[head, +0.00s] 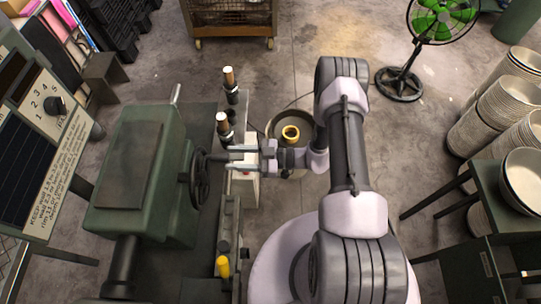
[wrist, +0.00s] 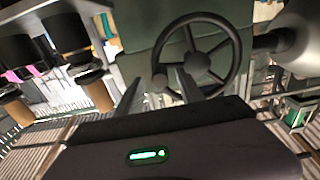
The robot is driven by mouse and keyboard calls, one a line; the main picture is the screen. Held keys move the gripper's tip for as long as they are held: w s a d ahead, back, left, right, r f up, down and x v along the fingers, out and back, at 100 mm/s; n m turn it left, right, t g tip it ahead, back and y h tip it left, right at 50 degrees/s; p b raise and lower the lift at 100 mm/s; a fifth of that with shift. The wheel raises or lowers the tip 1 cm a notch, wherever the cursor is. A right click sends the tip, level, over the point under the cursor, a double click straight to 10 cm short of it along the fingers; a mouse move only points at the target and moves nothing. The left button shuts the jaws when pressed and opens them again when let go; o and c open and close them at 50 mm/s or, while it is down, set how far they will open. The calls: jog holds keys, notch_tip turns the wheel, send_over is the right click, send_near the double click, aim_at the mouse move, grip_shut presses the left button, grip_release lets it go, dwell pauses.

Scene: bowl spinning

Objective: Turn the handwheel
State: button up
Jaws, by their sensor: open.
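The handwheel (head: 200,180) is a dark spoked wheel on the right side of the green machine (head: 140,175) in the head view, seen nearly edge-on. In the wrist view the handwheel (wrist: 196,58) faces me, with a round hub, several spokes and a small knob on its left rim. My gripper (head: 234,158) is open, its two fingers pointing left toward the wheel. In the wrist view my gripper (wrist: 183,88) shows its fingers in front of the wheel's lower part. Whether the fingers touch the wheel cannot be told.
Two wooden-topped levers (head: 228,78) stand behind my gripper. A yellow-handled lever (head: 222,266) stands in front. A round pot with a yellow ring (head: 290,134) is behind my wrist. Stacked bowls (head: 475,130) and a green fan (head: 440,20) are on the right.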

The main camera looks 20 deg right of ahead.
jog(key=v, duration=1.2)
jog(key=s+a+r+n+g+h+b, duration=0.1)
jog(key=a+r+n+g+h+b, duration=0.3)
jog(key=n, duration=0.6)
jog(key=s+r+n+g+h, duration=0.1)
jog(key=s+r+n, duration=0.1)
jog(key=r+n, duration=0.55)
jog(key=s+a+r+n+g+h+b, duration=0.1)
jog(key=a+r+n+g+h, duration=0.2)
jog(key=n, duration=0.9)
jog(key=s+d+r+n+t+h+b, duration=0.1)
jog(key=s+r+n+t+h+b, duration=0.3)
jog(key=n, duration=2)
jog(key=s+r+t+h, duration=0.3)
jog(key=s+r, duration=0.2)
jog(key=shift+t+b, duration=0.3)
jog(key=shift+b, duration=0.1)
